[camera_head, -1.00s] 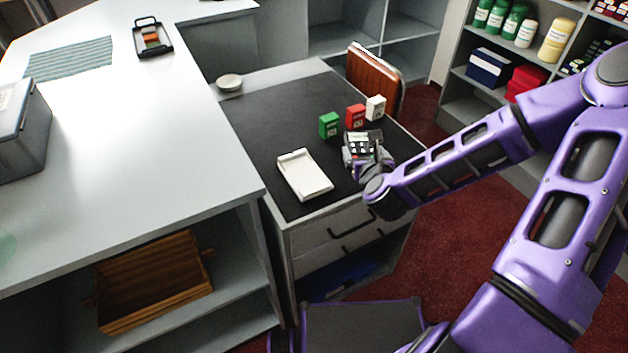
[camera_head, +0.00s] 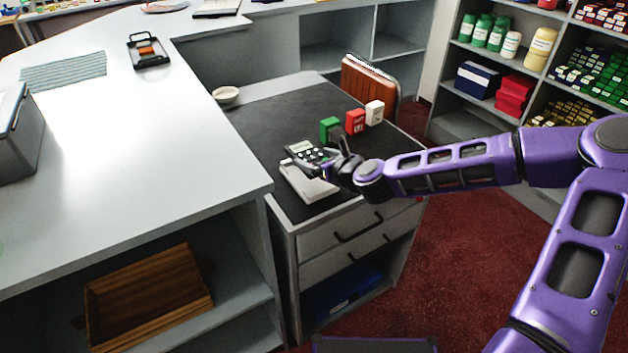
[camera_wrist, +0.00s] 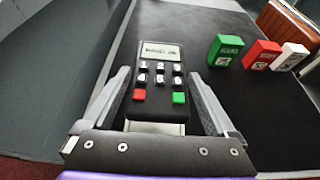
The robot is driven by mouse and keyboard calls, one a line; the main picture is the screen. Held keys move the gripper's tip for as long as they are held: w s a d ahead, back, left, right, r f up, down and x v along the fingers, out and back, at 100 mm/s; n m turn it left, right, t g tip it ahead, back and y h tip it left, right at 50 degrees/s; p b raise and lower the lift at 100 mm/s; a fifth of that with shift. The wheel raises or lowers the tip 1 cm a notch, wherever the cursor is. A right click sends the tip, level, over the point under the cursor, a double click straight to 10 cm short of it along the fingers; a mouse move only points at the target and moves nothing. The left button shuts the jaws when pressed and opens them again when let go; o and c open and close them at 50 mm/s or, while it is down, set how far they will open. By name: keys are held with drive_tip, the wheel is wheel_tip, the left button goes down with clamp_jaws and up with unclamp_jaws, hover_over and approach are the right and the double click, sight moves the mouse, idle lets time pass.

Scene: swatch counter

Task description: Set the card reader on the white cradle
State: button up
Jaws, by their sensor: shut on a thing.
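The card reader (camera_head: 308,153) is dark, with a small display and several keys. My gripper (camera_head: 335,163) is shut on it. In the wrist view the card reader (camera_wrist: 159,82) sits between the two fingers of my gripper (camera_wrist: 160,105), its red and green keys toward me. The white cradle (camera_head: 308,189) lies on the black counter top, below and partly behind the reader in the head view. In the wrist view only a pale strip of the cradle (camera_wrist: 156,128) shows under the reader's near end. I cannot tell whether the reader touches the cradle.
Green (camera_head: 330,129), red (camera_head: 355,122) and white (camera_head: 374,113) boxes stand on the black top (camera_head: 270,125) behind the reader. A small bowl (camera_head: 226,95) is at the left edge. The long white counter (camera_head: 140,140) is to the left.

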sight(317, 187)
drive_tip(key=shift+f+b, duration=0.55)
drive_tip(key=shift+f, duration=2.2)
drive_tip(key=shift+f, duration=0.2)
drive_tip(key=o, duration=1.4)
drive_tip(key=shift+c, duration=0.2)
drive_tip(key=shift+r, duration=0.2)
drive_tip(key=shift+s+d+r, duration=0.1)
drive_tip(key=shift+s+d, duration=0.1)
drive_tip(key=shift+s, duration=0.05)
drive_tip(key=p+v, duration=0.2)
drive_tip(key=v, duration=0.9)
drive_tip(key=shift+s+d, duration=0.15)
